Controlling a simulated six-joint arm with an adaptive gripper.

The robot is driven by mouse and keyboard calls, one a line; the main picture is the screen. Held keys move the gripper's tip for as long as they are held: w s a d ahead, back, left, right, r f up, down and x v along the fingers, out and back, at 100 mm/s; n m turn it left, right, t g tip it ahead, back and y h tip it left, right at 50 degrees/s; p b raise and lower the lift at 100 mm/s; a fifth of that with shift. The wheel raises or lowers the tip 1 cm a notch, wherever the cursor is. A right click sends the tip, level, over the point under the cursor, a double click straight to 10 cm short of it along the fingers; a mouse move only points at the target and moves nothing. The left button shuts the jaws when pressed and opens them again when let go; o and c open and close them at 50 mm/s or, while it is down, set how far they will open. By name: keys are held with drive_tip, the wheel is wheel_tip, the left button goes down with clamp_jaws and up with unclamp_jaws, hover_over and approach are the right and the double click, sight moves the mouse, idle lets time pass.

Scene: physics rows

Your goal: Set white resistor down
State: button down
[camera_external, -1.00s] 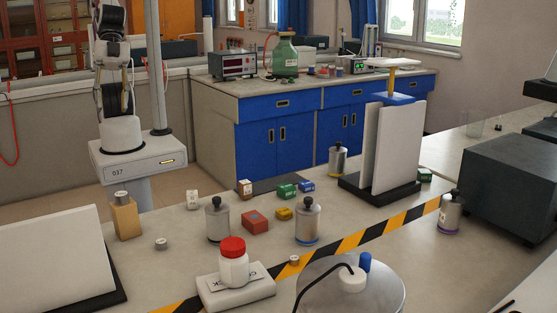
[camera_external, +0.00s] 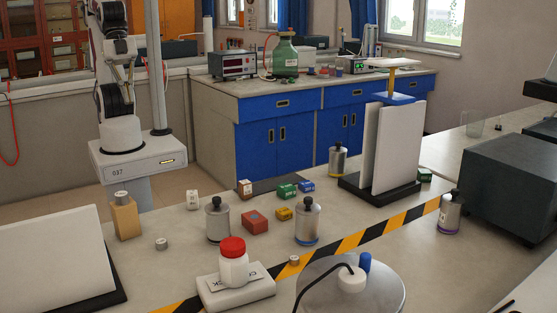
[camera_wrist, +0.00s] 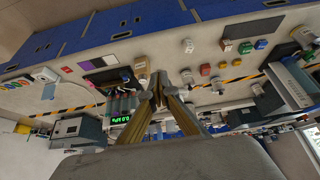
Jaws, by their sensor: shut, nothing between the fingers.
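A small white block with dark marks (camera_external: 193,200), which looks like the white resistor, stands upright on the bench behind the small silver weight. It also shows in the wrist view as a white block (camera_wrist: 188,45). My gripper (camera_wrist: 160,84) shows in the wrist view with its two tan fingers closed together and nothing between them. The gripper looks well apart from the white block, seen from high up.
A tan block with a metal piece on top (camera_external: 125,221) and a small silver weight (camera_external: 161,244) stand near the white block. A red block (camera_external: 255,221), yellow block (camera_external: 284,214), green block (camera_external: 287,191) and metal canisters (camera_external: 217,220) stand to the right. Bare bench lies around the white block.

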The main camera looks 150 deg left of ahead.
sight(201, 213)
drive_tip(key=shift+a, duration=0.1)
drive_tip(key=w+a+f+n+g, duration=0.1)
drive_tip(key=w+a+f, duration=0.3)
drive_tip(key=f, duration=0.4)
drive_tip(key=w+a+f+n+g, duration=0.1)
drive_tip(key=w+a+f+g, duration=0.3)
drive_tip(key=w+f, duration=0.3)
drive_tip(key=shift+a+f+n+g, duration=0.3)
drive_tip(key=shift+a+f+n, duration=0.1)
drive_tip(key=shift+f, duration=0.8)
drive_tip(key=shift+f, duration=0.1)
drive_tip(key=shift+w+a+f, duration=0.15)
drive_tip(key=shift+w+f, duration=0.5)
drive_tip(key=shift+f, duration=1)
drive_tip(key=shift+w+a+f, duration=0.1)
drive_tip(key=shift+w+f, duration=0.55)
drive_tip(key=shift+f, duration=0.95)
drive_tip(key=shift+w+a+f, duration=0.15)
drive_tip(key=shift+w+f, duration=0.5)
drive_tip(key=shift+f, duration=1)
drive_tip(key=shift+w, duration=0.1)
drive_tip(key=shift+w+a, duration=0.3)
drive_tip(key=shift+w, duration=0.9)
drive_tip(key=shift+w+a, duration=0.3)
drive_tip(key=shift+w, duration=0.85)
drive_tip(key=shift+w+a, duration=0.3)
drive_tip(key=shift+w, duration=0.9)
